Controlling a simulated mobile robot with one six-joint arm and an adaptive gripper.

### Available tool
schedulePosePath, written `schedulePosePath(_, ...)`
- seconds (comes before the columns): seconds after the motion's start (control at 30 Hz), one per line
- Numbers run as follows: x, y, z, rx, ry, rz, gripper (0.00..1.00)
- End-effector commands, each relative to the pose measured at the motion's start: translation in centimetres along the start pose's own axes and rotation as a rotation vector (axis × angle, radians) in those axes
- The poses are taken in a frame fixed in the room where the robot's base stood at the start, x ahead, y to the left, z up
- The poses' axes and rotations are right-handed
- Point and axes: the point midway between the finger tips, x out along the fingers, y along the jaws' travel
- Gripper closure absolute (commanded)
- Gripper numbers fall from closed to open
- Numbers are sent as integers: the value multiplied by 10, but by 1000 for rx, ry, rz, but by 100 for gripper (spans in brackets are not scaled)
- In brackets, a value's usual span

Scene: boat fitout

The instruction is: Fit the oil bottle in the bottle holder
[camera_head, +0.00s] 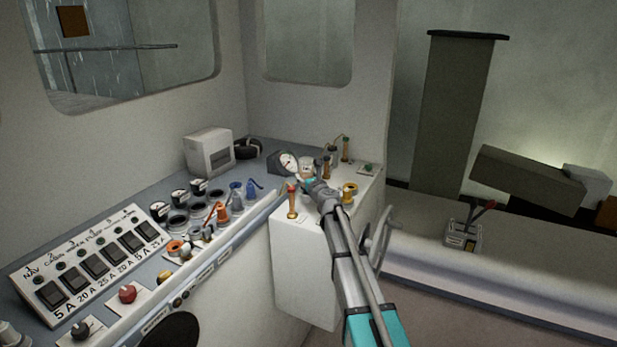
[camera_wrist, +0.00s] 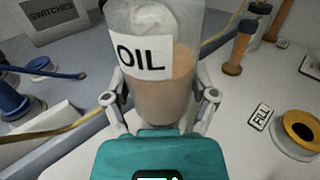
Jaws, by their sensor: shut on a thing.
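The oil bottle is clear, with a white "OIL" label and brownish contents. It fills the upper middle of the wrist view (camera_wrist: 168,95). My gripper (camera_wrist: 163,108) is shut on it, with one finger on each side. In the head view my gripper (camera_head: 311,185) is over the white counter at the corner. A small pale shape just beyond it looks like the bottle (camera_head: 306,168). The bottle's base and what lies under it are hidden. I cannot pick out the bottle holder for sure in either view.
A yellow-rimmed filler opening (camera_wrist: 298,134) with a "FILL" plate (camera_wrist: 260,117) is right of the bottle. Brass posts (camera_head: 346,150) and a round gauge (camera_head: 287,161) stand behind. A breaker panel (camera_head: 92,262) and cable plugs (camera_head: 236,193) lie along the left console.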

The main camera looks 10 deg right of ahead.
Motion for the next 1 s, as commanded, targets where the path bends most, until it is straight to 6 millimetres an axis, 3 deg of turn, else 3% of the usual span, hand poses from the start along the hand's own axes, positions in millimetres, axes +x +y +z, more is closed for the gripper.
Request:
schedulePosePath(0.43, 0, 0, -13, 0, 0, 0, 87)
schedulePosePath(1.0, 0, 0, -15, 0, 0, 0, 87)
